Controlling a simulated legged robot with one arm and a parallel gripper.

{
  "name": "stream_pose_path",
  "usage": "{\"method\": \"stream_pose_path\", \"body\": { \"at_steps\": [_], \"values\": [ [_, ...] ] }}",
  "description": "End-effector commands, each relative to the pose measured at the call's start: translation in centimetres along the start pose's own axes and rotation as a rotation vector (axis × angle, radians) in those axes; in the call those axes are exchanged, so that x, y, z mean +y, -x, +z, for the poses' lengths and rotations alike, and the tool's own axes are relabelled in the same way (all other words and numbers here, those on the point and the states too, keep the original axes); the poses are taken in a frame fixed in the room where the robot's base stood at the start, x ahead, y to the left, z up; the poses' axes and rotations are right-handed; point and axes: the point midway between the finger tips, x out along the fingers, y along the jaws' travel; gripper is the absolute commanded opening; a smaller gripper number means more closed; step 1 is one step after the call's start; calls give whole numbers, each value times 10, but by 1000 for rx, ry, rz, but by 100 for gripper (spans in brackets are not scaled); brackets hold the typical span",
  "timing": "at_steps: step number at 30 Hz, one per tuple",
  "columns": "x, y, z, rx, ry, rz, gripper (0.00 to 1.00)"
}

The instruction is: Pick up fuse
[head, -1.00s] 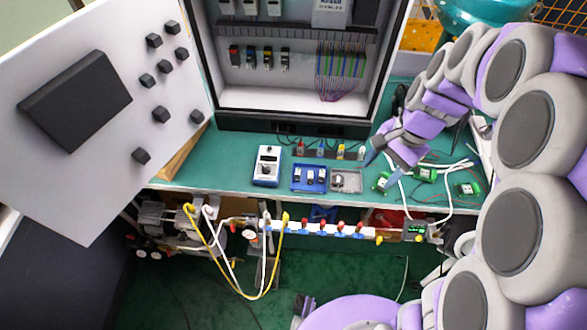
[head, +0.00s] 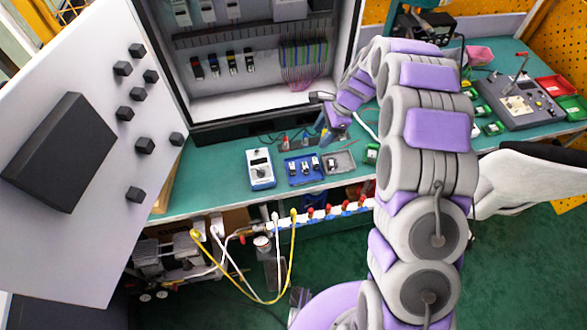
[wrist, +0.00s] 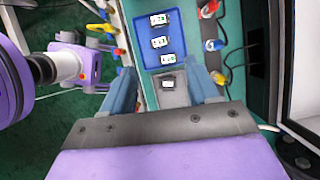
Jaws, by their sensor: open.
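Small white-and-black fuses (wrist: 160,42) lie in a blue tray (head: 288,169) on the green bench, three of them in the wrist view. Another fuse (wrist: 168,85) lies in a grey tray (head: 350,168) beside the blue one. My gripper (head: 326,136) is open and empty, above the bench near the back of the trays in the head view. In the wrist view my gripper (wrist: 165,78) has its two blue-grey fingers on either side of the grey tray, with the fuse in the gap between them. Its height above the tray is unclear.
An open control cabinet (head: 250,108) stands behind the trays, its white door (head: 60,225) swung out left. A blue-and-white meter (head: 261,169) sits left of the blue tray. Coloured terminals (wrist: 210,10) are close to the right finger in the wrist view.

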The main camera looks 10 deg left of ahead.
Motion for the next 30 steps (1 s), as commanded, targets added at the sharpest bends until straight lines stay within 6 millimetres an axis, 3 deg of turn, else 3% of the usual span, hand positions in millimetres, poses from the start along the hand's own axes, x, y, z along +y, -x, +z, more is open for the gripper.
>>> {"method": "stream_pose_path", "body": {
  "at_steps": [8, 21, 30],
  "values": [
    [-3, -42, 11, 11, 0, 15, 60],
    [2, -118, 2, 2, 1, 9, 60],
    [0, -144, 10, 10, 0, 11, 60]
  ]
}}
